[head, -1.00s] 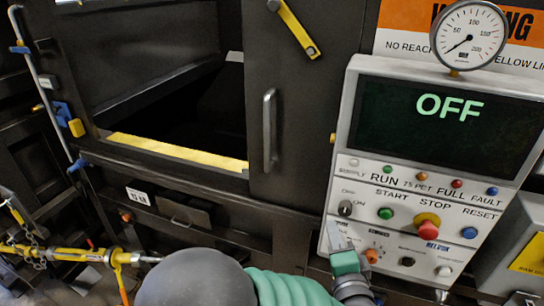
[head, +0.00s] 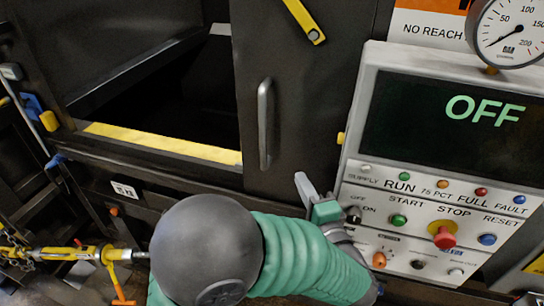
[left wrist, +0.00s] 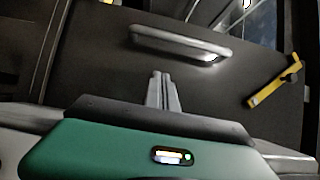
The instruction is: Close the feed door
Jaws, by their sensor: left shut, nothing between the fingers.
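The feed door (head: 290,90) is a dark panel with a vertical grey bar handle (head: 264,125). It stands open, with a dark opening (head: 185,90) to its left above a yellow-edged sill (head: 160,143). My left gripper (head: 304,188) is shut and empty, below and right of the handle in the head view. In the left wrist view its fingers (left wrist: 162,90) point at the door face (left wrist: 100,70), with the handle (left wrist: 180,43) beyond the tips. A gap to the handle seems to show. My right gripper is not in view.
The control panel (head: 350,120) with its screen reading OFF stands right of the door, close to my left gripper. A gauge (head: 508,30) sits above it. A yellow bar (head: 303,18) is on the door's upper part. Yellow hardware (head: 75,254) is at lower left.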

